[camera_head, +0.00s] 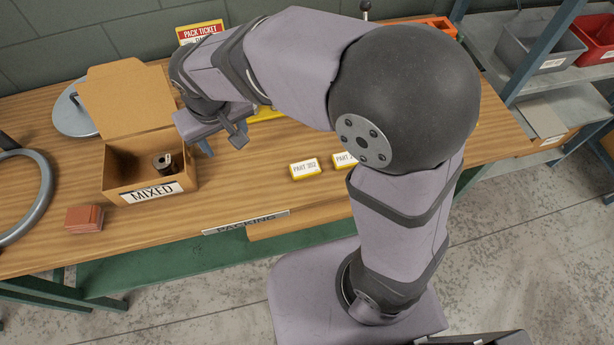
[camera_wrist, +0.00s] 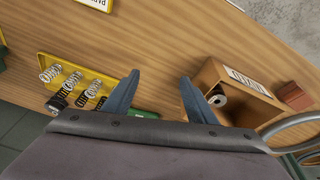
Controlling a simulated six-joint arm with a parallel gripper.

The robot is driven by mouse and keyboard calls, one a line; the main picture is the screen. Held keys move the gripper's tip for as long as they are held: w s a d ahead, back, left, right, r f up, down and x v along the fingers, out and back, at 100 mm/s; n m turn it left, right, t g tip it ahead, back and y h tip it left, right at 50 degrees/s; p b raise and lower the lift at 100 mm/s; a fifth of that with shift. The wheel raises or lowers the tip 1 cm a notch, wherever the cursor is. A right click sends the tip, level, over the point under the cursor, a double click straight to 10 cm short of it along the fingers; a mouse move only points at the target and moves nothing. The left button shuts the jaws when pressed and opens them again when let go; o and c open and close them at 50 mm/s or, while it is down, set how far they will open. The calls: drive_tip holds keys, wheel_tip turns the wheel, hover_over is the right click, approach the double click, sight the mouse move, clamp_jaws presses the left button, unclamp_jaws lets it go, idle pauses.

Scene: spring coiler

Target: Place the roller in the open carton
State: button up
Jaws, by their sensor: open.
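The open carton (camera_head: 119,180), labelled MIXED, stands on the bench at the left with its flap up at the back. The roller (camera_head: 163,161), a dark short cylinder with a pale hollow end, is inside the carton near its right side. In the wrist view the carton (camera_wrist: 250,107) is at the right, with the roller (camera_wrist: 217,99) showing in its opening. My gripper (camera_wrist: 159,77) is open, with nothing between its two blue fingers. It is to the right of the carton and apart from it, and the arm partly hides it in the head view.
A yellow tray (camera_wrist: 62,60) of several springs lies left of the fingers in the wrist view. Reddish blocks (camera_head: 84,218) sit at the carton's front left. A grey ring (camera_head: 38,205) is at far left. Yellow part labels (camera_head: 304,168) lie near the front edge.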

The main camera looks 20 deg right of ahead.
drive_tip(key=shift+m+g+h, duration=0.3)
drive_tip(key=shift+m+g, duration=0.4)
drive_tip(key=s+d+f, duration=0.1)
drive_tip(key=d, duration=0.2)
drive_tip(key=s+d+f, duration=0.1)
drive_tip(key=d, duration=0.3)
drive_tip(key=s+d+f, duration=0.1)
drive_tip(key=d, duration=0.3)
drive_tip(key=shift+s, duration=0.3)
drive_tip(key=shift+m+g, duration=0.8)
drive_tip(key=shift+m, duration=0.1)
drive_tip(key=s+d+f, duration=0.1)
drive_tip(key=s+d, duration=0.2)
drive_tip(key=s+d+f, duration=0.1)
drive_tip(key=s+d, duration=0.2)
drive_tip(key=s+d+f, duration=0.1)
drive_tip(key=s+d, duration=0.2)
drive_tip(key=shift+s+f, duration=0.2)
drive_tip(key=shift+f, duration=0.2)
drive_tip(key=shift+r+p, duration=0.75)
drive_tip(key=shift+p, duration=0.05)
